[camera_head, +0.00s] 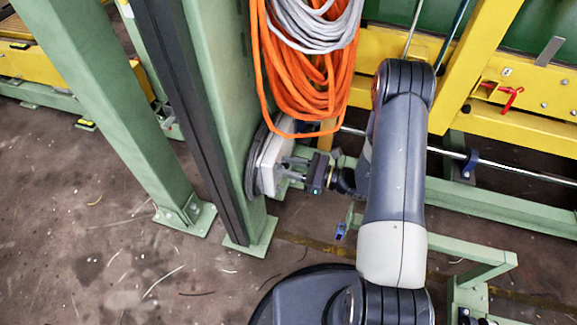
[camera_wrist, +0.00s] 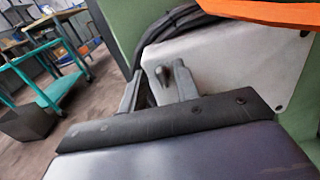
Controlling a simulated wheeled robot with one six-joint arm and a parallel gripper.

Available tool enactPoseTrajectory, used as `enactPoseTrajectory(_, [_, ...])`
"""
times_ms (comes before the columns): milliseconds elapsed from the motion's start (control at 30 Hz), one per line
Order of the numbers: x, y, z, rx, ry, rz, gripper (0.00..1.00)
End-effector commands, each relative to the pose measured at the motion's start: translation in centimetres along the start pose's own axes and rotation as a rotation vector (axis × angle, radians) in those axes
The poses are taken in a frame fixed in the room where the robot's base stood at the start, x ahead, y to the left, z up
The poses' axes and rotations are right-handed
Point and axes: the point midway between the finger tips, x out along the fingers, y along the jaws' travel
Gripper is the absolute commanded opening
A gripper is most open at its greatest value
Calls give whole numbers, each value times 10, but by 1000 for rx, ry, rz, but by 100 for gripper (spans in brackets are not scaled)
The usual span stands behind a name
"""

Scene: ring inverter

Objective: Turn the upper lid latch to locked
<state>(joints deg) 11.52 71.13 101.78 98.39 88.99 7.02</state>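A light grey box (camera_head: 268,158) with a flat lid is fixed to the side of a green post. Its lid face (camera_wrist: 235,60) fills the upper right of the wrist view. A small dark latch knob (camera_wrist: 163,76) stands out from the lid near its left side. My gripper (camera_head: 288,168) is close in front of the box. In the wrist view my gripper (camera_wrist: 158,70) is open, with one finger on each side of the knob and gaps visible. Whether the latch is locked or unlocked cannot be told.
Orange cable coils (camera_head: 300,75) hang just above the box, and an orange strand (camera_wrist: 270,12) crosses the wrist view's top. Black cable (camera_wrist: 155,35) loops behind the box. A green post (camera_head: 235,110) carries it. A teal cart (camera_wrist: 50,75) stands far left.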

Motion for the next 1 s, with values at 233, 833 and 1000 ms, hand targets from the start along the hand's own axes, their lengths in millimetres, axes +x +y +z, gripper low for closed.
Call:
enactPoseTrajectory(233, [4,0,0,0,0,0,30])
enactPoseTrajectory(833, [3,0,0,0,1,0,0])
enactPoseTrajectory(1000, [3,0,0,-3,0,0,0])
